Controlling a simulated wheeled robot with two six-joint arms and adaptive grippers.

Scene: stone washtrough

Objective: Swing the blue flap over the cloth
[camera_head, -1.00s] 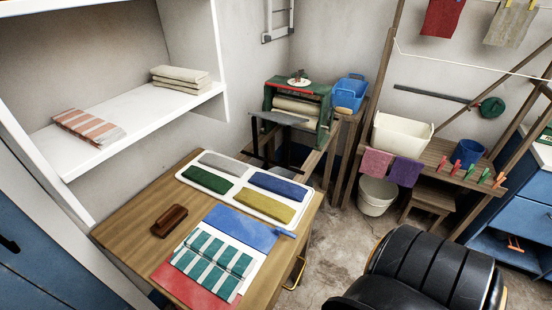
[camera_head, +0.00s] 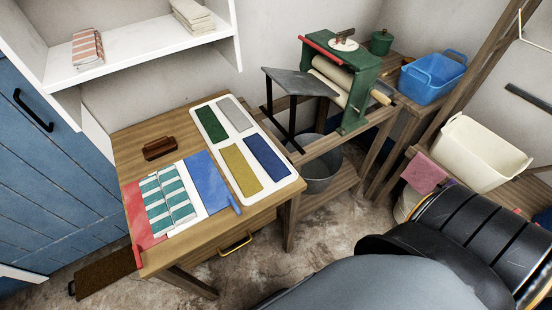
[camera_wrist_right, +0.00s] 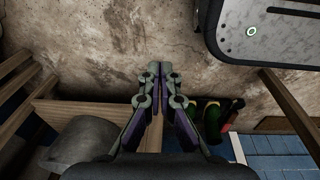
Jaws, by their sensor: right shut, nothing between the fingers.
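The blue flap (camera_head: 209,183) lies flat and open on the wooden table, on the right side of the folding board, with a small blue tab (camera_head: 235,204) at its edge. The cloth (camera_head: 167,199), striped teal and white, lies on the white middle of the board, left of the blue flap and not covered by it. A red flap (camera_head: 140,217) lies open on the cloth's left. My right gripper (camera_wrist_right: 160,68) shows in the right wrist view, shut and empty, over the floor and away from the table. My left gripper is in neither view.
A green mangle (camera_head: 345,85) stands at the back. My dark arm fills the lower right of the head view.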

